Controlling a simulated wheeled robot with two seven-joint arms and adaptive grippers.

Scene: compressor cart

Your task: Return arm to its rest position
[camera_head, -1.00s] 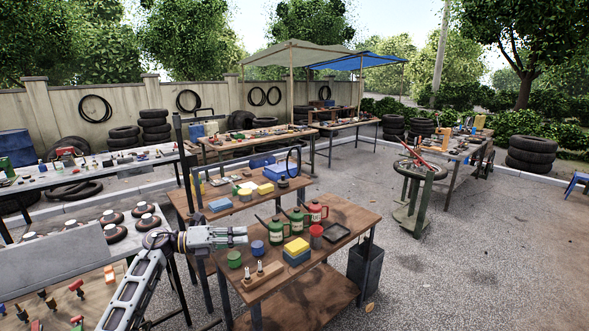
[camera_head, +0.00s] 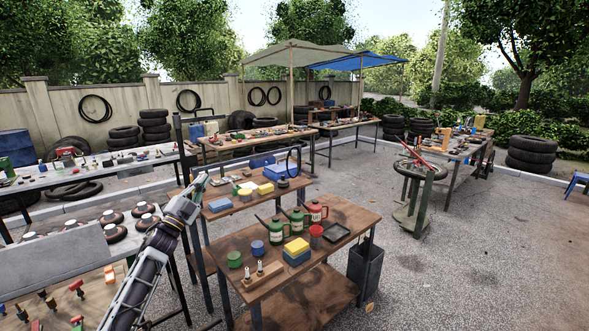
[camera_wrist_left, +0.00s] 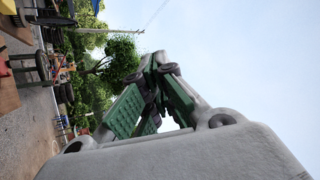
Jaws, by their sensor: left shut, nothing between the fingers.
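My left arm (camera_head: 150,265) comes in from the lower left in the head view. It is raised at a slant, up and to the right, in front of the left-hand tables. My left gripper (camera_head: 200,182) points upward at the arm's end, with nothing held. In the left wrist view the gripper (camera_wrist_left: 158,67) shows green-padded fingers meeting at the tips against sky. My right gripper is not in view.
A brown table (camera_head: 345,216) holds oil cans, boxes and cups to the right of my arm. A grey panel (camera_head: 55,262) stands at the lower left. A green tire stand (camera_head: 416,190) is farther right. Paved ground at right is open.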

